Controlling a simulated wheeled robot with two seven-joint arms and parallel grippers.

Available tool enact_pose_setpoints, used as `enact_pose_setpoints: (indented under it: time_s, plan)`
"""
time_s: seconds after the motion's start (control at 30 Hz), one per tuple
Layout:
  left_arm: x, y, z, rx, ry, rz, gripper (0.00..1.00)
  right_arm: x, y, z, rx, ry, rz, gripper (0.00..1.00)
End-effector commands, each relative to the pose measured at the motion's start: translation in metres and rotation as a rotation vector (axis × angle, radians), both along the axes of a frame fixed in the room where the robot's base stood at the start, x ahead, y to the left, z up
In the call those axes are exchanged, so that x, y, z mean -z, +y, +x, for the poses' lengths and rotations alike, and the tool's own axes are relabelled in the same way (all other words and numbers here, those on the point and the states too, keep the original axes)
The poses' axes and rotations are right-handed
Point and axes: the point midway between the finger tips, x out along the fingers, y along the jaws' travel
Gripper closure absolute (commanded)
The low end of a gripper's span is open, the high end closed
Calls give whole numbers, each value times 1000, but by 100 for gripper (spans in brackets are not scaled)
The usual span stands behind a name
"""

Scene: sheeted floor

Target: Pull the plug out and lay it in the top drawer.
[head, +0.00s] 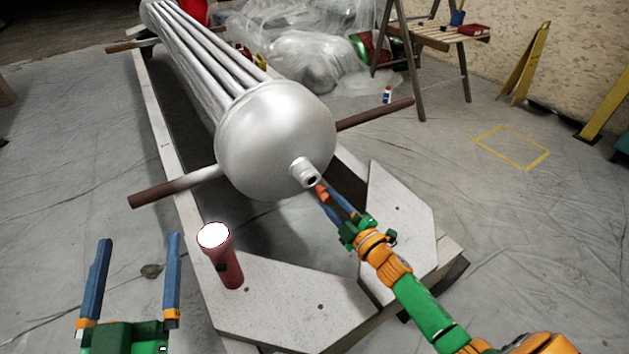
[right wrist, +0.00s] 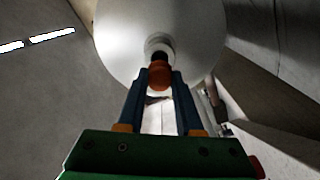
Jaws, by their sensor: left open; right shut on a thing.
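The orange-red plug (head: 322,193) is at the short nozzle (head: 304,172) on the rounded end of the silvery-white vessel (head: 275,135). My right gripper (head: 326,197) is shut on the plug. In the right wrist view the plug (right wrist: 160,76) sits between the blue fingertips, in line with the nozzle (right wrist: 159,44). A dark part shows between plug and nozzle; I cannot tell whether it is the plug's inner end or the open bore. My left gripper (head: 138,237) is open and empty at the lower left, well away from the plug. No drawer shows in either view.
A red flashlight (head: 228,262) stands lit on the pale frame (head: 290,293) below the vessel. Rusty bars (head: 172,187) stick out on both sides. Plastic-wrapped things (head: 300,55), a wooden trestle table (head: 440,38) and a yellow sign (head: 524,65) are behind. The sheeted floor at right is mostly clear.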

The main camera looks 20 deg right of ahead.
Motion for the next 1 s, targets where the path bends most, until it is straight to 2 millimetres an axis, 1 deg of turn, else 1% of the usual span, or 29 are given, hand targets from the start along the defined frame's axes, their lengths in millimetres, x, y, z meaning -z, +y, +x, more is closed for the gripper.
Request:
enact_pose_setpoints:
  time_s: [0.27,0.7,0.8,1.0]
  plan:
    - [-1,0,0,0,0,0,0,0,0,-1,0,0,0,100]
    - [-17,0,0,0,0,0,0,-1,-5,-35,0,1,1,100]
    - [-18,0,0,0,0,0,0,-1,-6,-39,1,0,0,100]
    - [-17,0,0,0,0,0,0,0,-6,-40,1,-1,0,100]
